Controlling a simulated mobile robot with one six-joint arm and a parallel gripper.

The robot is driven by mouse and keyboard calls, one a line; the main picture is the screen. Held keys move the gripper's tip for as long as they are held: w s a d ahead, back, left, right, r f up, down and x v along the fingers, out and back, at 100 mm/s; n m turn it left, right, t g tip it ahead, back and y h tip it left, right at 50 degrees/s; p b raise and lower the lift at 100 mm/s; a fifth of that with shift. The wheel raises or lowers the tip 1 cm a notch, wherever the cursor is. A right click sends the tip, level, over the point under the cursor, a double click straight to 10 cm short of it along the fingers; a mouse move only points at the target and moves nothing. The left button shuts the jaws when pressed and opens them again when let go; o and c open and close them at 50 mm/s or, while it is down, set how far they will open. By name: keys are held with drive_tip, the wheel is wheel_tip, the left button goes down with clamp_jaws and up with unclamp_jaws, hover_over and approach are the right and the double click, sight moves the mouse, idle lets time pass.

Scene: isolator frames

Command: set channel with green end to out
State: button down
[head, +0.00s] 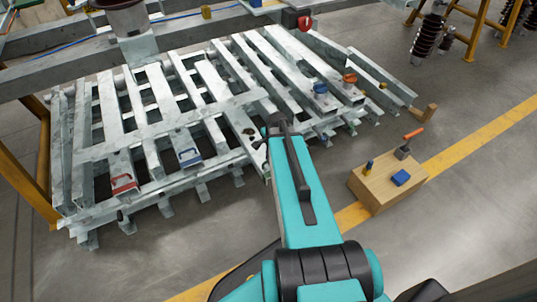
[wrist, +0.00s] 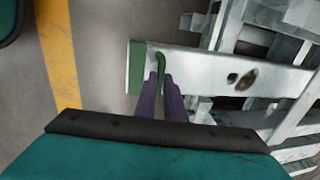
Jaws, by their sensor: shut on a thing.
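The channel with the green end (wrist: 136,67) is a pale grey metal channel, and two holes show in its face (wrist: 270,78) in the wrist view. A green handle (wrist: 160,66) stands on it close to the green end. My gripper (wrist: 163,82) has its two dark purple fingers shut on this green handle. In the head view my gripper (head: 277,128) is at the near right side of the metal frame, over the end of a holed channel (head: 240,120). My arm and gripper hide the green end there.
A wooden block (head: 378,196) with small items stands at right.

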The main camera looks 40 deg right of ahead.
drive_tip(key=shift+s, duration=0.15)
drive_tip(key=c, duration=1.8)
unclamp_jaws()
drive_tip(key=shift+c, duration=0.2)
wheel_tip(320, 180, up, 14)
drive_tip(key=s+p, duration=0.2)
drive_tip(key=p, duration=0.7)
drive_tip(key=shift+s+a+f, duration=0.15)
drive_tip(key=shift+s+f, duration=0.05)
drive_tip(key=shift+f, duration=0.05)
drive_tip(key=shift+r, duration=0.1)
